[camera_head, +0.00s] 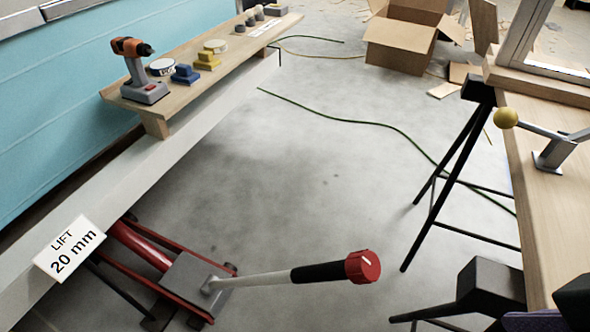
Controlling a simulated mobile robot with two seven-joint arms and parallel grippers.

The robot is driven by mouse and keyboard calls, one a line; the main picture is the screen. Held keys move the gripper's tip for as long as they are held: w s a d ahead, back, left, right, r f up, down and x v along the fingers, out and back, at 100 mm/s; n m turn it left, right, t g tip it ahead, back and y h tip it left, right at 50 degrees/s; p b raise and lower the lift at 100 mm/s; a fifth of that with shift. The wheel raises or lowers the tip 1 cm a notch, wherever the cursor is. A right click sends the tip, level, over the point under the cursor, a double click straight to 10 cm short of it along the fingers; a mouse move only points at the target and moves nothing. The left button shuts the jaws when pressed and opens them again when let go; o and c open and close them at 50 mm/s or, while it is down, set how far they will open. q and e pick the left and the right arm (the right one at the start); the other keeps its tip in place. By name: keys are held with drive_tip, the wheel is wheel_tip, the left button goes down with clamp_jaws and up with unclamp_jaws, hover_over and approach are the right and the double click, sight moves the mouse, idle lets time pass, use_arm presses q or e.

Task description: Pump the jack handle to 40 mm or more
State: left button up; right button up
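A red floor jack (145,245) sits low on the concrete floor at the lower left, its front end under the camper's pale sill. Its handle (270,278) has a pale shaft, a black grip (318,272) and a red knob (362,266) at the end. The handle slants out to the right from the grey jack block (192,277), with nothing touching it. Neither gripper can be made out in this view.
A wooden shelf (205,75) along the teal camper holds a drill (138,70) and small items. A workbench (530,190) on black trestle legs (440,180) stands right, with a yellow-knobbed clamp (545,148). A dark and purple shape fills the bottom right corner. Open floor lies between; thin cords cross it.

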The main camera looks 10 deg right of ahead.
wheel_tip(320, 180, down, 18)
drive_tip(key=w+t+b, duration=0.1)
drive_tip(key=w+b, duration=0.1)
drive_tip(key=b, duration=1.3)
drive_tip(key=m+t+y+b, duration=0.2)
drive_tip(key=t+y+b, duration=0.5)
drive_tip(key=t+b, duration=0.65)
approach(321, 266)
drive_tip(key=w+g+b, duration=0.2)
drive_tip(key=b+x, duration=0.3)
drive_tip(key=x, duration=0.5)
drive_tip(key=shift+w+r, duration=0.1)
drive_tip(key=shift+w, duration=0.2)
drive_tip(key=shift+w+a+r+b, duration=0.1)
drive_tip(key=shift+w+a+b, duration=0.2)
drive_tip(key=shift+w+b, duration=0.15)
